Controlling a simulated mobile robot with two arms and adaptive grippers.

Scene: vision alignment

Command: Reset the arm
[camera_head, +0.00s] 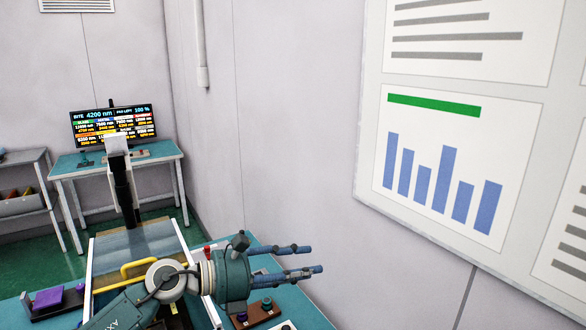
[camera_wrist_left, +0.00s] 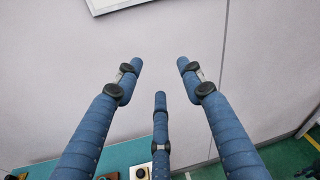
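My left gripper (camera_head: 304,260) is in the lower middle of the head view, above a teal-topped table (camera_head: 297,303), with its fingers pointing right towards the wall. In the left wrist view my left gripper (camera_wrist_left: 158,78) has its blue fingers spread apart, with nothing between them. Only the pale wall stands beyond the fingertips. My right gripper is in neither view.
A wall board (camera_head: 372,170) with charts hangs at the right. A yellow handle (camera_head: 138,266) and a purple block (camera_head: 47,299) are near the table's left side. A monitor (camera_head: 114,124) stands on a far table (camera_head: 66,163). A grey shelf (camera_head: 22,157) is at the left.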

